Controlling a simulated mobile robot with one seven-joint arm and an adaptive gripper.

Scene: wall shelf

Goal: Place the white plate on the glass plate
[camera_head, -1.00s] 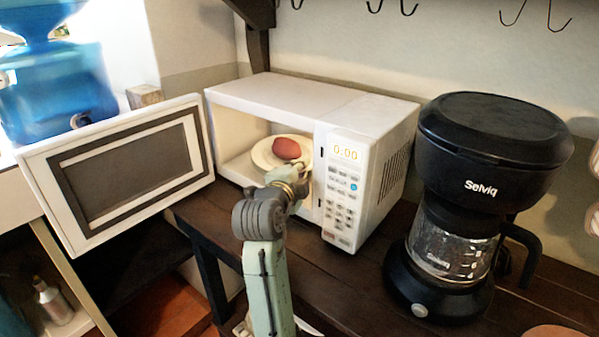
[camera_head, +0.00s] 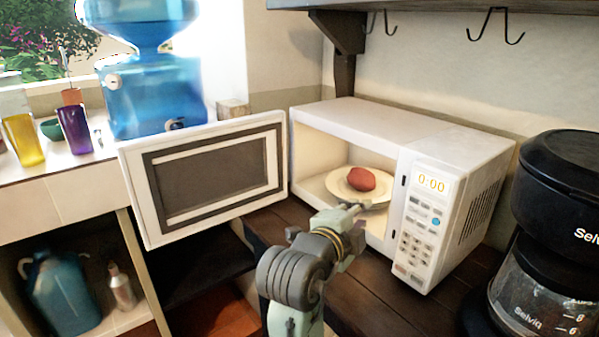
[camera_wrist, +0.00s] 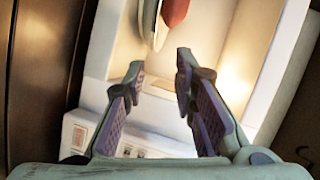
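The white plate (camera_head: 342,188) is inside the open microwave (camera_head: 425,145), with a reddish-brown, potato-like item (camera_head: 361,179) on it. In the wrist view the plate (camera_wrist: 148,18) shows nearly edge-on at the top, beyond my fingertips. My gripper (camera_head: 352,208) is at the microwave's opening, just in front of the plate's near edge. In the wrist view my gripper (camera_wrist: 158,70) has its fingers spread with nothing between them. I cannot make out the glass plate clearly; whether it lies under the white plate cannot be told.
The microwave door (camera_head: 212,178) stands wide open to the left. A black coffee maker (camera_head: 560,230) stands close on the right. A blue water dispenser (camera_head: 155,95) and cups (camera_head: 75,130) are on the left counter. The dark wooden surface (camera_head: 350,290) before the microwave is bare.

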